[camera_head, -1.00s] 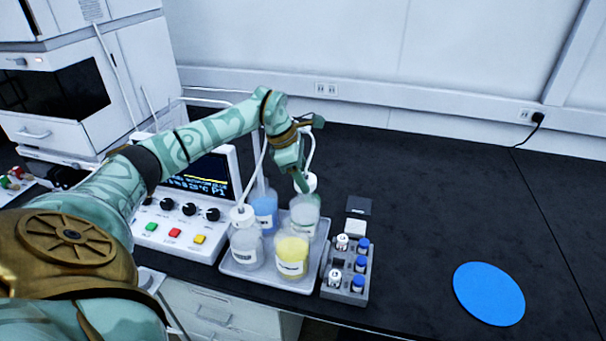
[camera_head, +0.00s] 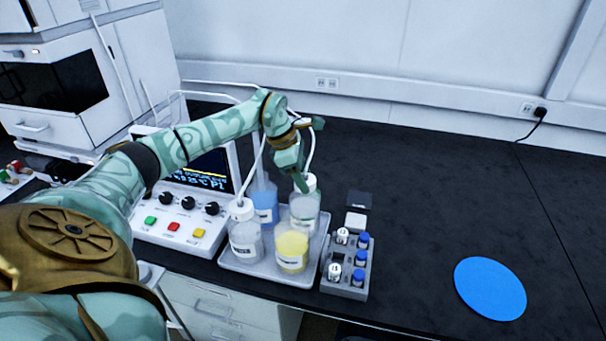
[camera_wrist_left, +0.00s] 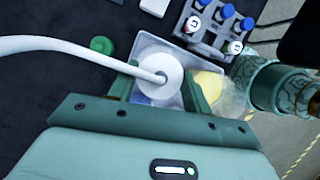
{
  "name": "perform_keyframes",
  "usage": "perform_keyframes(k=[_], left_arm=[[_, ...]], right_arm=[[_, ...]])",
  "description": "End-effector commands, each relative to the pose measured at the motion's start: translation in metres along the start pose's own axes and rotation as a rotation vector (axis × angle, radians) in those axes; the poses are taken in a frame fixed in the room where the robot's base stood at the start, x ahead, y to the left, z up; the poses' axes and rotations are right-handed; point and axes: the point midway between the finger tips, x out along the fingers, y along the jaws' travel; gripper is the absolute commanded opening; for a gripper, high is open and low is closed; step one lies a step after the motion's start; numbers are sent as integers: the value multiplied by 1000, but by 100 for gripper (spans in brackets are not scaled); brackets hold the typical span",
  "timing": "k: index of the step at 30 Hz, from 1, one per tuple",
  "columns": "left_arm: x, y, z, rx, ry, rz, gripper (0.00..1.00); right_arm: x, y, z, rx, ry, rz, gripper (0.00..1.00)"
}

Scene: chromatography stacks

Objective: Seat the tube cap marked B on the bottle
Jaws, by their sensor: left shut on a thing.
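My left gripper (camera_head: 305,184) is shut on a white tube cap (camera_head: 311,181) with a white tube rising from it. In the left wrist view the cap (camera_wrist_left: 160,75) sits between the two fingers, seen from above. I cannot read a letter on it. Directly below is a clear bottle (camera_head: 306,211) at the back right of the grey tray (camera_head: 268,278). The cap is at the bottle's mouth; the fingers hide part of the neck, so I cannot tell whether it is fully down. My right gripper is not in view.
Beside it on the tray stand a blue bottle (camera_head: 264,210), a yellow bottle (camera_head: 291,252) and a clear bottle with a white tube cap (camera_head: 244,240). A vial rack (camera_head: 345,290) stands to the right, a control box (camera_head: 165,226) to the left. A blue disc (camera_head: 489,289) lies far right.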

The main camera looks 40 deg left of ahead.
Motion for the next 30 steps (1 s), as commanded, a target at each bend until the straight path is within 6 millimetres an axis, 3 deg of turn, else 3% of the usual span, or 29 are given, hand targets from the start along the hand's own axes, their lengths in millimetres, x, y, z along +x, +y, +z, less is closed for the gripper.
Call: perform_keyframes(k=[10, 11, 13, 19, 21, 30], left_arm=[[4, 0, -2, -1, -1, 0, 25], [4, 0, -2, -1, -1, 0, 57], [4, 0, -2, -1, -1, 0, 74], [4, 0, -2, -1, 0, 0, 74], [4, 0, -2, -1, 0, 0, 93], [3, 0, -2, -1, 0, 0, 93]], right_arm=[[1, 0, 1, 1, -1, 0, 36], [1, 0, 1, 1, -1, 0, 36], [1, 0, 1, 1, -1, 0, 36], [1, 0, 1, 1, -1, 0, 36], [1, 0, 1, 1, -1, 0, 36], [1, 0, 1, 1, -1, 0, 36]])
